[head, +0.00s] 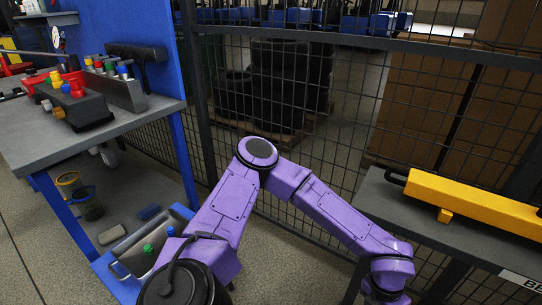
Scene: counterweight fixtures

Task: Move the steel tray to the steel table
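A grey metal tray (124,249) with a loop handle, probably the steel tray, sits on the low blue shelf at the lower left. Green and blue knobbed pieces stand in it, and my purple arm covers part of its right side. Two tables show, and I cannot tell which is the steel table: a blue-framed bench with a grey top (40,142) at the left, and a dark grey table (415,212) at the right, cut by the frame edge. My purple arm bends up mid-frame and down to the right; its gripper is outside the view. No other gripper shows.
A yellow beam (475,204) with a dark handle lies on the right table. Grey blocks with coloured knobs (80,105) stand on the left bench. A wire mesh fence (340,110) closes the back, with tyres and cartons behind. Loose pieces lie on the low shelf.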

